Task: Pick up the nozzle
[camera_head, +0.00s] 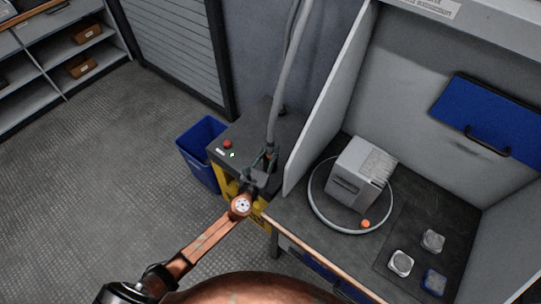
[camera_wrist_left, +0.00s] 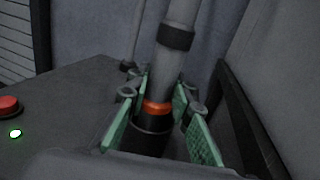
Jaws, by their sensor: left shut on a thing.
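The nozzle (camera_wrist_left: 155,125) is a dark tube with an orange ring at the end of a grey hose (camera_wrist_left: 182,14). In the left wrist view it stands slightly tilted between the two green finger pads of my left gripper (camera_wrist_left: 165,115). The gripper is shut on it. In the head view my left gripper (camera_head: 262,163) is at the hose's lower end, over the dark top of a yellow-sided machine (camera_head: 240,138). The nozzle's lower tip is hidden in the wrist view. My right gripper is not in view.
A red button (camera_head: 228,143) and a green light sit on the machine top. A blue bin (camera_head: 190,150) stands left of it. A grey booth panel (camera_head: 325,110) rises close on the right. The workbench beyond bears a white-grey box (camera_head: 350,178) and small parts. Floor at left is clear.

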